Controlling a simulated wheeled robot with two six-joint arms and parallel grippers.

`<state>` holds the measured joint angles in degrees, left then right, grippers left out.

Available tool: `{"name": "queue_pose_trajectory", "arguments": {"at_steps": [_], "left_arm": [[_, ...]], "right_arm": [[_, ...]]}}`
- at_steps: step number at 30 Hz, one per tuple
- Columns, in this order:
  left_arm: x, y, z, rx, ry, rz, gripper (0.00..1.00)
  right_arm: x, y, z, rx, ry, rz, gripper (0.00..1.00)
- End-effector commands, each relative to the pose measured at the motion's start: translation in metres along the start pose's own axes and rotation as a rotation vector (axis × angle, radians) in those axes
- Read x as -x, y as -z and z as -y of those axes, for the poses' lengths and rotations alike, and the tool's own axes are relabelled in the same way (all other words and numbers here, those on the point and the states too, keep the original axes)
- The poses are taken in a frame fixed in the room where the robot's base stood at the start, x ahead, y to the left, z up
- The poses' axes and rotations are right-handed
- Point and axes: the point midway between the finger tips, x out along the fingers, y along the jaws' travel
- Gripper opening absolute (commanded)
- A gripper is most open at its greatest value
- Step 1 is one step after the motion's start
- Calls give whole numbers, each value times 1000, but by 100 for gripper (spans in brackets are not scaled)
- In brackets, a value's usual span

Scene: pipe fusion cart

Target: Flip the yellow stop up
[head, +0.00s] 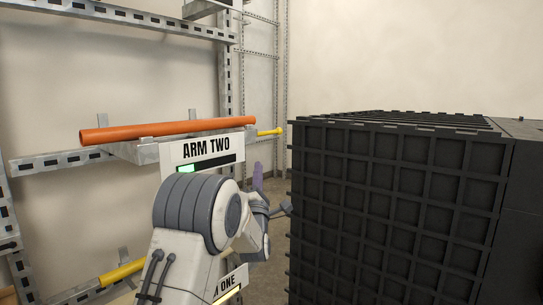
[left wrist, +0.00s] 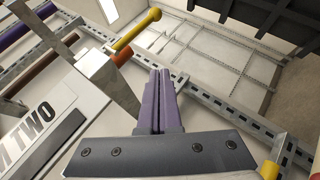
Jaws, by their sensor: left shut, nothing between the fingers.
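The yellow stop (head: 268,132) is a short rod with a round knob. In the head view it sticks out sideways, nearly level, past the right end of the orange pipe (head: 170,130) on the rack arm labelled ARM TWO (head: 205,149). In the left wrist view the stop (left wrist: 138,28) shows beyond the fingertips, close to the orange pipe end (left wrist: 122,56). My left gripper (head: 257,168) has purple fingers, shut and empty, below the stop and apart from it. The fingers also show in the left wrist view (left wrist: 162,75). My right gripper is not in view.
A large black gridded block (head: 395,205) stands close on the right of my left arm. A lower yellow pipe (head: 122,272) and a second sign, partly hidden by my arm, are below. Perforated steel rack uprights (head: 228,70) stand behind. A narrow gap separates rack and block.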

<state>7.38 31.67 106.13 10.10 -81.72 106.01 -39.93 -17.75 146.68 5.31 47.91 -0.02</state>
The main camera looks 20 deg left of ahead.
Motion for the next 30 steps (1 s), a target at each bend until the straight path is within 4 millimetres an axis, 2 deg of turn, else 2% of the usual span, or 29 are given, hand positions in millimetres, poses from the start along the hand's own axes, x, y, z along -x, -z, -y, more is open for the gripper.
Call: {"name": "queue_pose_trajectory", "arguments": {"at_steps": [10, 14, 30], "left_arm": [[-2, -1, -1, 2, -2, 1, 0], [-13, -1, -1, 1, -2, 1, 0], [-104, -3, -1, 1, -1, 3, 0]], "right_arm": [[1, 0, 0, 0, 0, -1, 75], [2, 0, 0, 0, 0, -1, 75], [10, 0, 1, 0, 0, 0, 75]]}}
